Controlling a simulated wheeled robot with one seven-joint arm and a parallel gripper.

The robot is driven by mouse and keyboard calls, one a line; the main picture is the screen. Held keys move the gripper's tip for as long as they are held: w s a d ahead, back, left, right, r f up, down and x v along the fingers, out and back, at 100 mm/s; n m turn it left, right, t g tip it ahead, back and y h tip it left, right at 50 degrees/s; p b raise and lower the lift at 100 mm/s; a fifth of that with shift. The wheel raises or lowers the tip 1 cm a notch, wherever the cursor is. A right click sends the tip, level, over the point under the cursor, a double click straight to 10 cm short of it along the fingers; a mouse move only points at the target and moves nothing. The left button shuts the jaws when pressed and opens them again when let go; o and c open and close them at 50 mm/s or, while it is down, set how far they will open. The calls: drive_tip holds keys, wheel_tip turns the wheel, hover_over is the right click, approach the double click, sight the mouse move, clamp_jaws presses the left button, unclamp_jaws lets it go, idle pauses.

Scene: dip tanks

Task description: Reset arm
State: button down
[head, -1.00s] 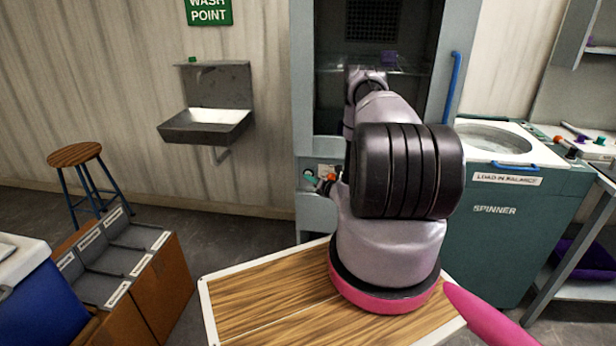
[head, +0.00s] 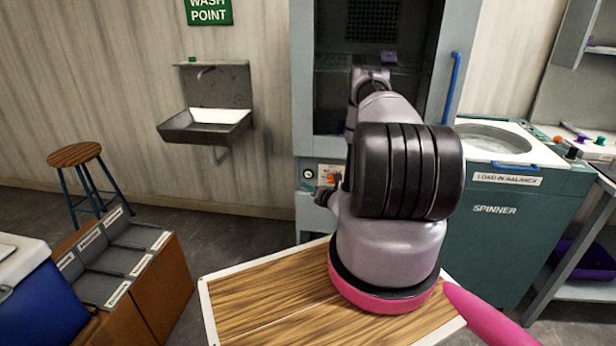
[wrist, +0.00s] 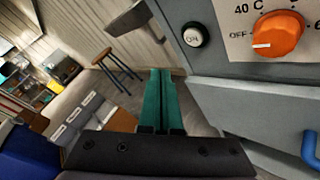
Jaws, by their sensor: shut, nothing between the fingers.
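My gripper (wrist: 162,76) shows in the wrist view as two green fingers lying side by side, shut with nothing between them. Its tips are apart from the control panel, to the left of and below the ON button (wrist: 194,34). The orange knob (wrist: 278,32) is to the right of that button, its pointer toward OFF. In the head view my arm stands in the middle and hides part of the cabinet (head: 303,100). The panel's button (head: 308,174) shows left of my arm, and my gripper is largely hidden there.
A wash basin (head: 205,127) hangs on the wall at left, with a stool (head: 75,155) and labelled bins (head: 112,250) below. The spinner (head: 500,240) stands at right. A blue handle (head: 452,88) is on the cabinet. Floor is clear below the basin.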

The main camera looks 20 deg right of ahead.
drive_tip(key=w+a+r+n+g+y, duration=0.1)
drive_tip(key=a+r+n+g+y, duration=0.25)
drive_tip(key=r, duration=0.55)
drive_tip(key=a+r+n+y, duration=0.3)
drive_tip(key=a+r+n, duration=0.25)
drive_tip(key=r, duration=0.35)
drive_tip(key=w+a+r+n+g+y, duration=0.1)
drive_tip(key=a+r+n+g+y, duration=0.25)
drive_tip(key=r, duration=0.55)
drive_tip(key=s+a+r+n+g, duration=0.3)
drive_tip(key=s+a+r+n, duration=0.45)
drive_tip(key=r, duration=0.25)
drive_tip(key=s+a+r+n+g+h, duration=0.4)
drive_tip(key=s+r+n, duration=0.55)
drive_tip(key=s, duration=0.35)
drive_tip(key=s+d+r+n+t+h, duration=0.2)
drive_tip(key=s+d+r+n+h, duration=0.1)
drive_tip(key=s, duration=0.4)
drive_tip(key=s+d+r+n+t+h, duration=0.3)
drive_tip(key=s+r+n+h, duration=0.1)
drive_tip(key=s, duration=0.4)
drive_tip(key=shift+d+r+n, duration=0.25)
drive_tip(key=shift+r+n, duration=0.1)
drive_tip(key=shift+r, duration=0.2)
